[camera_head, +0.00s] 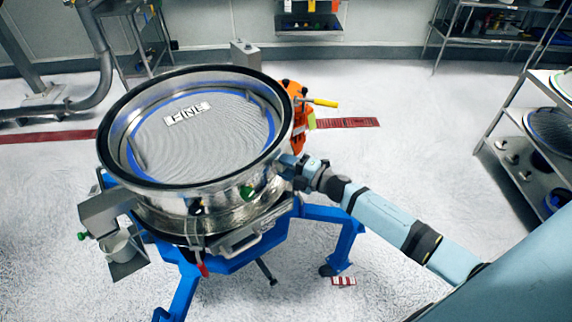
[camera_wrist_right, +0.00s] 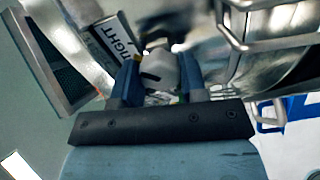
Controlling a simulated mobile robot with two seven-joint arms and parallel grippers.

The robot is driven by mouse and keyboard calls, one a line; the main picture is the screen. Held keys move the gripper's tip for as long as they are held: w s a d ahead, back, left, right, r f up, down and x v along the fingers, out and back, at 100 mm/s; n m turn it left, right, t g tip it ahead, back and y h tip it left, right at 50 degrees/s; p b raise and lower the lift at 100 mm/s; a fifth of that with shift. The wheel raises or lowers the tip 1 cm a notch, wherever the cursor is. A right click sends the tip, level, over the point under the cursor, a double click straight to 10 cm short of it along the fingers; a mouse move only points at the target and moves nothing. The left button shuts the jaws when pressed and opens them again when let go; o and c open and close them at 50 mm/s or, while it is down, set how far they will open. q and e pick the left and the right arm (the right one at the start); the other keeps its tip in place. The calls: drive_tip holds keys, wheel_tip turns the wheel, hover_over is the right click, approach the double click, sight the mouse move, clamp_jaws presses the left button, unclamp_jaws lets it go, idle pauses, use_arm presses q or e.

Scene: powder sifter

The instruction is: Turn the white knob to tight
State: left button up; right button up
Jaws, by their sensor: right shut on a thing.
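The powder sifter is a round steel drum (camera_head: 165,205) with a black rim and a mesh screen marked FINE (camera_head: 190,140). My right gripper (camera_head: 284,166) reaches the right side of the drum, just below the rim. In the right wrist view its two blue fingers (camera_wrist_right: 160,80) are shut on the white knob (camera_wrist_right: 157,66), one finger on each side. A label reading TIGHT (camera_wrist_right: 118,40) is beside the knob, to the upper left. In the head view the knob is hidden behind my gripper. My left gripper is not in view.
The drum stands on a blue frame (camera_head: 345,238). An orange item with a yellow handle (camera_head: 322,102) is just behind my right gripper. Steel wire handles (camera_wrist_right: 262,42) stick out close to the right of the knob. A shelf rack (camera_head: 520,150) stands at the right, with open floor between.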

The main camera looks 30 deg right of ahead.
idle(0.3)
drive_tip(key=o, duration=0.9)
drive_tip(key=b+v, duration=0.3)
drive_tip(key=v, duration=1.1)
drive_tip(key=shift+a, duration=0.1)
drive_tip(key=s+a+f+m+g+h+p, duration=0.1)
drive_tip(key=s+a+f+m+h, duration=0.1)
drive_tip(key=s+a+m, duration=0.3)
drive_tip(key=s+a+f+m+g+h, duration=0.2)
drive_tip(key=s+a+f+m, duration=0.2)
drive_tip(key=m, duration=0.4)
drive_tip(key=s+a+f+m+g+h+p, duration=0.1)
drive_tip(key=s+a+f+m+h, duration=0.1)
drive_tip(key=s+a+f+m, duration=0.2)
drive_tip(key=shift+s+a+m+h+p, duration=0.1)
drive_tip(key=shift+s+a+m, duration=0.35)
drive_tip(key=shift+a, duration=0.25)
drive_tip(key=shift+s+a+m+h+p, duration=0.15)
drive_tip(key=shift+s+a+m, duration=0.25)
drive_tip(key=shift+a, duration=0.3)
drive_tip(key=shift+s+a+m+h+p, duration=0.1)
drive_tip(key=shift+s+a+m, duration=0.3)
drive_tip(key=shift+a, duration=0.3)
